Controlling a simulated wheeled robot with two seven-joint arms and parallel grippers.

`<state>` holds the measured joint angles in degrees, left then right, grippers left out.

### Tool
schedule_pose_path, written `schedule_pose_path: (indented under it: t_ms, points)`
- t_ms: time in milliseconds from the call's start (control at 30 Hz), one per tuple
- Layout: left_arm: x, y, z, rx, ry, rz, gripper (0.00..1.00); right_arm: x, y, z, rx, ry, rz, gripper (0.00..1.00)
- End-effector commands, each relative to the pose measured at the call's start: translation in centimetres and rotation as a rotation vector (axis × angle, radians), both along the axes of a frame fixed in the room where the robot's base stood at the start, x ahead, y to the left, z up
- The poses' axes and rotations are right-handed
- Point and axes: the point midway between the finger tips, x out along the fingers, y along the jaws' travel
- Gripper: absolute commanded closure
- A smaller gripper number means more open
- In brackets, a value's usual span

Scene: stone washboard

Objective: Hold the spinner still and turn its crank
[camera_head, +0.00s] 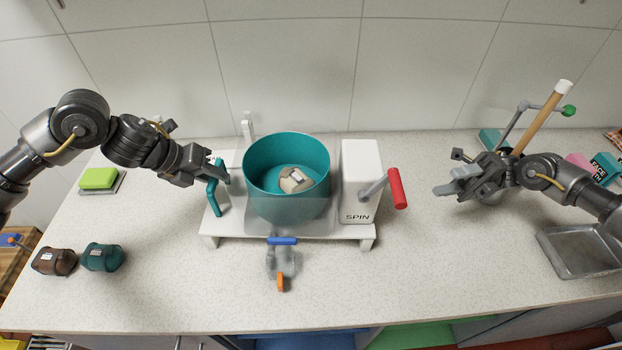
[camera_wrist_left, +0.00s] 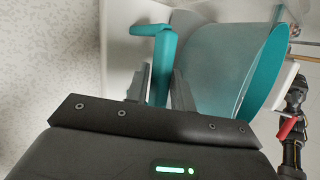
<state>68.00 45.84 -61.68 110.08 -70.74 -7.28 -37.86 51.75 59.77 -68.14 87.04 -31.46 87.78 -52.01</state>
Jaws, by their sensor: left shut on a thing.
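The spinner stands on a white base (camera_head: 290,232) on the counter, with a teal tub (camera_head: 262,158) that holds a pale bundle (camera_head: 296,180). A white box marked SPIN (camera_head: 360,165) is on its right, with a crank whose red handle (camera_head: 397,188) sticks out to the right. A teal handle (camera_head: 212,198) stands at the left of the base. My left gripper (camera_head: 222,178) is shut on this handle; the left wrist view shows the handle (camera_wrist_left: 162,62) between the fingers. My right gripper (camera_head: 442,191) is apart from the red handle, to its right, and its fingers look closed together.
A blue and orange tap piece (camera_head: 282,262) is in front of the tub. A green sponge (camera_head: 98,179) is at left. A metal tray (camera_head: 582,252) is at right. The counter between crank and tray is clear.

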Motion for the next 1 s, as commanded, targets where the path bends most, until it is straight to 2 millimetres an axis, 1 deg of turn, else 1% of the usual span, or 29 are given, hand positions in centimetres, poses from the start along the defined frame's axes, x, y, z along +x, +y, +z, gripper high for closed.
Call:
schedule_pose_path:
  t_ms: [233, 267, 400, 433, 667, 767, 867, 1000]
  points:
    - [-0.1, -0.1, 0.0, -0.001, 0.001, -0.005, 1.00, 0.0, 0.0, 0.0, 0.000, 0.000, 0.000, 0.60]
    - [-0.1, -0.1, 0.0, -0.001, 0.001, -0.005, 0.72, 0.0, 0.0, 0.0, 0.000, 0.000, 0.000, 0.60]
    - [-0.1, -0.1, 0.0, 0.000, 0.001, -0.003, 0.54, 0.0, 0.0, 0.0, 0.000, 0.000, 0.000, 0.60]
    - [-0.1, 0.0, 0.0, 0.000, 0.001, -0.003, 0.51, 0.0, 0.0, 0.0, 0.000, 0.000, 0.000, 0.60]
    - [0.0, 0.0, 0.0, 0.000, 0.000, -0.001, 0.51, 0.0, 0.0, 0.0, 0.000, 0.000, 0.000, 0.60]
    - [-0.1, 0.2, 0.3, 0.000, -0.001, -0.001, 0.51, 0.0, 0.0, 0.0, 0.000, 0.000, 0.000, 0.60]
    - [-0.3, 0.8, 1.3, 0.000, -0.002, -0.001, 0.51, 0.0, 0.0, 0.0, 0.000, 0.000, 0.000, 0.60]
    - [-1.0, 2.3, 3.5, 0.001, -0.004, 0.001, 0.51, 0.0, 0.0, 0.0, 0.000, 0.000, 0.000, 0.60]
